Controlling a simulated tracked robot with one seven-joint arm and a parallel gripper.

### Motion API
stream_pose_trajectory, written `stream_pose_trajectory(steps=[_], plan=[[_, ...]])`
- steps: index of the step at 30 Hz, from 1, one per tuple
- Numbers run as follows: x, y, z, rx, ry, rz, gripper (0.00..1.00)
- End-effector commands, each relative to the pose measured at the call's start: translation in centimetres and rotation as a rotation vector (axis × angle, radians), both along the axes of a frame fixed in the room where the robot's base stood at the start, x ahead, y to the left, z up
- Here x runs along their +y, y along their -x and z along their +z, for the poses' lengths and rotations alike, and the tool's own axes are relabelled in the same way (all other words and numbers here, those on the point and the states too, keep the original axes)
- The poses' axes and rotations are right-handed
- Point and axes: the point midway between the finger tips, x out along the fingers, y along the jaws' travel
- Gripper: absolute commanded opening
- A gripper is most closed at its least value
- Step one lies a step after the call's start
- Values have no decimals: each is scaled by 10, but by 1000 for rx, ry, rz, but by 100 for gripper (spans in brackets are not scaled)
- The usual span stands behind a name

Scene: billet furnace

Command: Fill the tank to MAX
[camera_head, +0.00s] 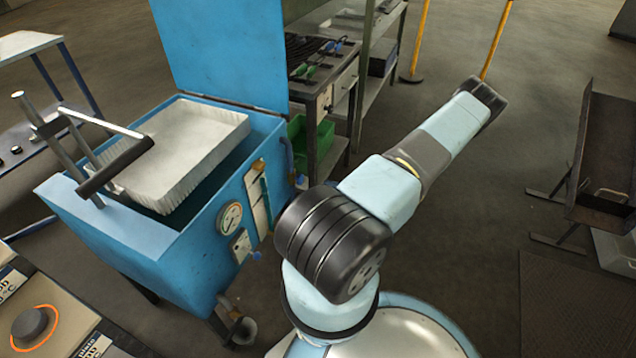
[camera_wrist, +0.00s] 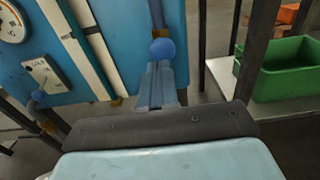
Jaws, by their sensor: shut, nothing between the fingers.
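The blue tank (camera_head: 165,275) stands left of centre in the head view with its lid (camera_head: 220,50) raised. A pale ribbed block or tray (camera_head: 185,145) sits in its opening above dark contents. A round gauge (camera_head: 230,218) and a tall pale sight strip (camera_head: 257,200) are on its front; they also show in the wrist view as the gauge (camera_wrist: 13,24) and strip (camera_wrist: 92,45). The level is not readable. In the wrist view my gripper (camera_wrist: 157,72) is shut and empty, its tips close to a round blue knob (camera_wrist: 162,48) below a blue pipe (camera_wrist: 157,14). Contact is unclear.
A green bin (camera_wrist: 283,70) sits on a shelf right of my gripper, beside a dark post (camera_wrist: 258,45). A small plate with a blue-tipped lever (camera_wrist: 40,82) is on the tank front. A dark metal rack (camera_head: 600,160) stands right; the floor between is clear.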

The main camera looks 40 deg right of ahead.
Motion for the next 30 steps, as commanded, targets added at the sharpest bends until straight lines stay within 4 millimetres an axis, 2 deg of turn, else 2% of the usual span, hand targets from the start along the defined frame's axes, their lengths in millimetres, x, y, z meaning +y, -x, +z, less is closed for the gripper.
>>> stream_pose_trajectory(steps=[3, 9, 30], plan=[[-8, 17, 0, 1, 0, -2, 0], [-16, 34, 0, 0, 0, -3, 0], [-18, 37, 0, 1, 1, -3, 0]])
